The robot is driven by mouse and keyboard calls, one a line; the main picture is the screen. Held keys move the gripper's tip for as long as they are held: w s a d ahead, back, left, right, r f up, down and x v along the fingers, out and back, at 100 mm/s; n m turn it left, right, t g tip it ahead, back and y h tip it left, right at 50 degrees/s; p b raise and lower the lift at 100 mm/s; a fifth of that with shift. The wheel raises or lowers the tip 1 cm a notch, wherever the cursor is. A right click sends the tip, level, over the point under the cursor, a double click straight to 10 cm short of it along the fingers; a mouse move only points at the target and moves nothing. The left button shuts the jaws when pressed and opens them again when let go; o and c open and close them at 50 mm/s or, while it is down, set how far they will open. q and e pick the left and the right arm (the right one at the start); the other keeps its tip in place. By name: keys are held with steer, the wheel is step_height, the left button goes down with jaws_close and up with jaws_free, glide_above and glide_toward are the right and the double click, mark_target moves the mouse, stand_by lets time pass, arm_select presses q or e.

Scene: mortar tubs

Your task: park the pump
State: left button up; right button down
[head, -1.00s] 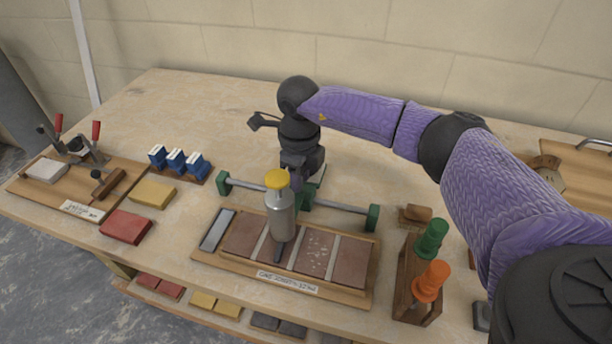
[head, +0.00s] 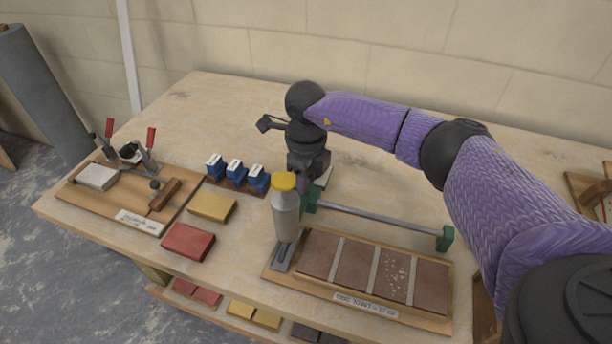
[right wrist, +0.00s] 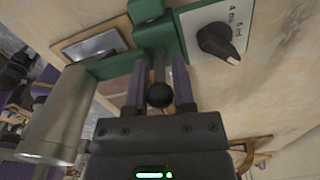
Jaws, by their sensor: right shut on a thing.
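The pump (head: 286,215) is a silver cylinder with a yellow cap and a dark nozzle. It stands upright at the left end of the rail (head: 380,217), its nozzle over the grey pad (head: 280,262) left of the brown bricks. Whether the nozzle touches the pad I cannot tell. In the right wrist view the cylinder (right wrist: 55,115) is at left, beside a green carriage (right wrist: 108,66). My right gripper (head: 308,182) is behind the pump. In the wrist view it (right wrist: 158,72) is shut on a dark handle with a black ball (right wrist: 160,95). My left gripper is out of view.
The brick board (head: 355,300) has several brown bricks with pale joints. To the left are blue blocks (head: 236,170), a yellow brick (head: 212,206), a red brick (head: 188,241) and a clamp board (head: 80,190). A black dial (right wrist: 218,42) is on a white plate.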

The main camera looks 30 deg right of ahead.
steer(key=shift+w+a+r, duration=0.1)
steer(key=shift+c, duration=2.4)
jaws_free()
steer(key=shift+w+a, duration=0.15)
step_height(320, 180, up, 10)
steer(key=shift+f+p, duration=0.1)
steer(key=shift+p, duration=0.9)
